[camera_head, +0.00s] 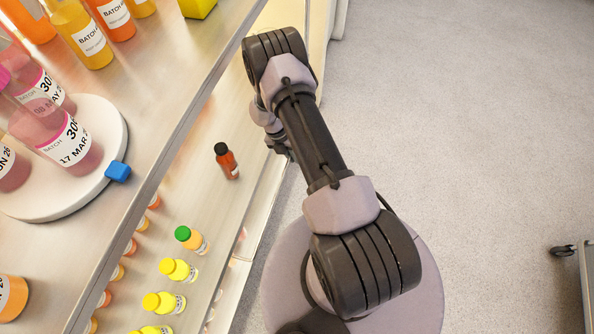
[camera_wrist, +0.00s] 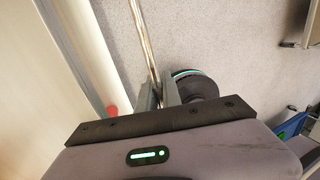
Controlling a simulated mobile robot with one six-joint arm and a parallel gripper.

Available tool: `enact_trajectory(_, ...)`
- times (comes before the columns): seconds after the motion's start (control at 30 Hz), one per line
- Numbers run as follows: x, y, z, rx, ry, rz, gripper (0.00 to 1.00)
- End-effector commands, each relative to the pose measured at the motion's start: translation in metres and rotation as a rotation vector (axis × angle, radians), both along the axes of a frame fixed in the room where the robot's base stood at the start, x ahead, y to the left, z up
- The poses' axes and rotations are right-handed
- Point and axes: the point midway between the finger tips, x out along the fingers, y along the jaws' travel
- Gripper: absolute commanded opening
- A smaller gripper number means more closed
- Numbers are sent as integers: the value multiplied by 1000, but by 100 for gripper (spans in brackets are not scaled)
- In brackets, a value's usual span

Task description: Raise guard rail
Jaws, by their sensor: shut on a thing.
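The guard rail (camera_wrist: 146,38) is a thin, shiny metal bar in the wrist view. It runs from the top edge down between my gripper's fingers. My gripper (camera_wrist: 159,92) is shut on this rail, with one grey finger on each side. In the head view my arm reaches up over the shelf's front edge, and the fingers are hidden behind it. I cannot tell there how high the rail sits.
The lower shelf (camera_head: 205,190) holds a dark-capped orange bottle (camera_head: 227,161), a green-capped bottle (camera_head: 192,240) and several yellow-capped ones. The upper shelf (camera_head: 150,95) carries a white round turntable (camera_head: 110,130) with large bottles. Open floor (camera_head: 450,120) lies to the right.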

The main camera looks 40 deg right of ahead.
Motion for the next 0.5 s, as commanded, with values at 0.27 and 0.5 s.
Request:
enact_trajectory(0.27, 1, 5, 14, -46, 75, 0, 0)
enact_trajectory(0.5, 0, 5, 14, -70, 100, -1, 0)
